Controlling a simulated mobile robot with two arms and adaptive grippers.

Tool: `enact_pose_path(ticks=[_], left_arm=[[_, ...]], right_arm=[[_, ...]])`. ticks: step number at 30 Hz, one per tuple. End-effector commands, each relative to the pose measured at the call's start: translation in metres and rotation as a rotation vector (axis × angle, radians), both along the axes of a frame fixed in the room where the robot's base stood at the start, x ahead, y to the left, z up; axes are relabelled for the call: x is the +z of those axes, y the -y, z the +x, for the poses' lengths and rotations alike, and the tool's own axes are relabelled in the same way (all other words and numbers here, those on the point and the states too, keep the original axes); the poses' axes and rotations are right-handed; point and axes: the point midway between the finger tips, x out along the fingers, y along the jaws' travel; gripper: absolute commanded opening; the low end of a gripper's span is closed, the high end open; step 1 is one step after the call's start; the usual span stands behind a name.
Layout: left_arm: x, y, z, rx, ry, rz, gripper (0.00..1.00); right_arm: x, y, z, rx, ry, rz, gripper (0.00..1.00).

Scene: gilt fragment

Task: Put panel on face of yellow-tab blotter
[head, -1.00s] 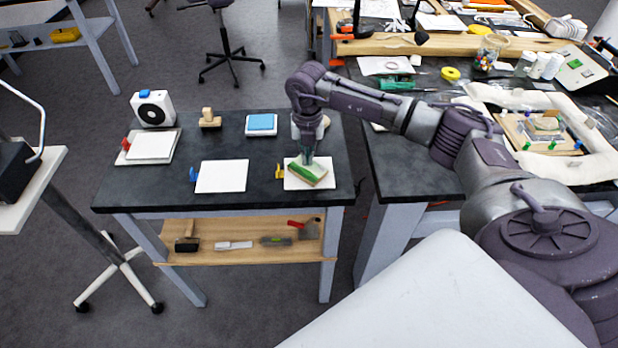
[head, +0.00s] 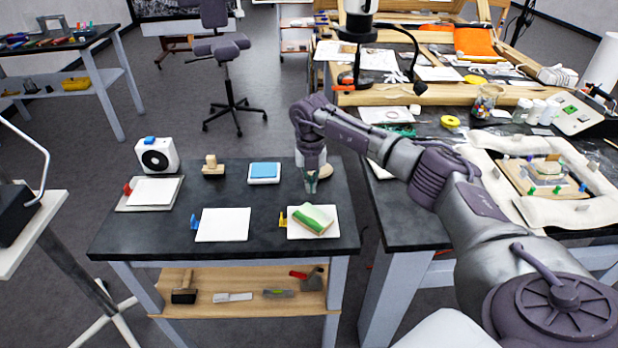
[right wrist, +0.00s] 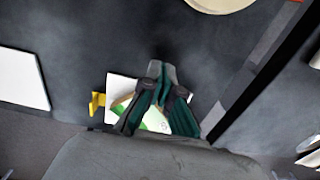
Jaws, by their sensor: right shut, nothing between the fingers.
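The panel (head: 313,219), a small green and cream block, lies on the white face of the yellow-tab blotter (head: 294,234). It sits turned at an angle to the blotter's edges. The yellow tab (head: 283,219) stands at the blotter's left edge. My right gripper (head: 311,188) is shut and empty, above and behind the panel, apart from it. In the right wrist view the gripper's fingers (right wrist: 154,104) cover much of the panel (right wrist: 153,120) and part of the blotter (right wrist: 117,87). My left gripper is not in view.
A blue-tab blotter (head: 222,225) lies to the left, and a red-tab one (head: 151,192) farther back. A wooden stamp block (head: 212,166), a blue pad (head: 264,172) and a white fan-like device (head: 156,155) stand along the table's back.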

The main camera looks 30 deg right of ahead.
Motion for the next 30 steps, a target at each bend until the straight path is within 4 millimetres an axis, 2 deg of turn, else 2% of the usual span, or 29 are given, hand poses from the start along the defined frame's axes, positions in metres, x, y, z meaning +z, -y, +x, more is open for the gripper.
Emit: enact_pose_path(ticks=[1,6,12,30], left_arm=[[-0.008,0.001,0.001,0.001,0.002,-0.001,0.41],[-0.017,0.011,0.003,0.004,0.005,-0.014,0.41],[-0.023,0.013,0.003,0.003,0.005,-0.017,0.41],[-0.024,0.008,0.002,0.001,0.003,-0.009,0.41]], right_arm=[[-0.002,0.004,0.009,-0.003,0.002,0.002,0.0],[-0.001,0.016,0.029,-0.002,0.002,0.002,0.0],[0.0,0.025,0.042,-0.001,0.002,0.002,0.0],[0.001,0.028,0.047,0.001,0.001,0.0,0.0]])
